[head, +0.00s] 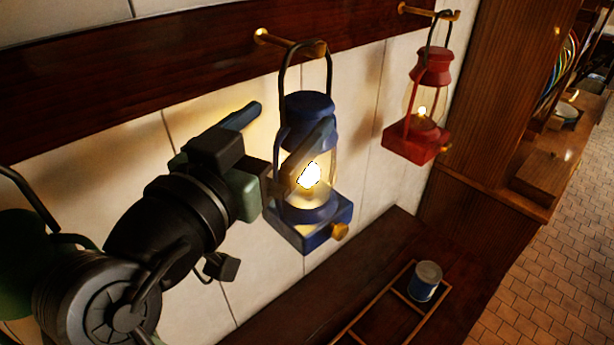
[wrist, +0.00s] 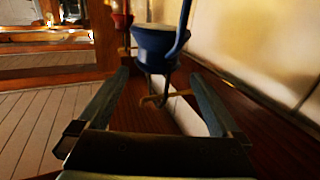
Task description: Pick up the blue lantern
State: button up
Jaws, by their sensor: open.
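The blue lantern (head: 307,214) hangs by its dark wire handle from a brass hook on the wall rail in the head view. Its glass glows, and it has a square base with a small brass knob. My gripper (head: 292,116) comes in from the left and is open. One finger shows in front of the lantern's glass and the other behind it, near the wall. In the wrist view part of the blue lantern (wrist: 155,42) shows between and just beyond the fingertips (wrist: 160,75). Contact cannot be told.
A red lantern (head: 420,110) hangs from another brass hook to the right. Below is a dark wooden bench top (head: 290,313) with a divided wooden tray (head: 369,318) and a blue-and-white tin (head: 426,281). A wooden cabinet (head: 505,90) stands at the right, beside the tiled floor.

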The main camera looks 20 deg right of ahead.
aim_at(307, 99)
jog(key=shift+w+d, duration=0.35)
jog(key=shift+d, duration=0.05)
jog(key=p+x, duration=0.3)
jog(key=x, duration=0.1)
jog(key=shift+s+d+r, duration=0.15)
jog(key=shift+r, duration=0.15)
jog(key=shift+w+d+f+p, duration=0.15)
jog(key=shift+w+d+p, duration=0.15)
jog(key=shift+w+d, duration=0.1)
jog(key=c, duration=1.6)
jog(key=shift+r, duration=0.2)
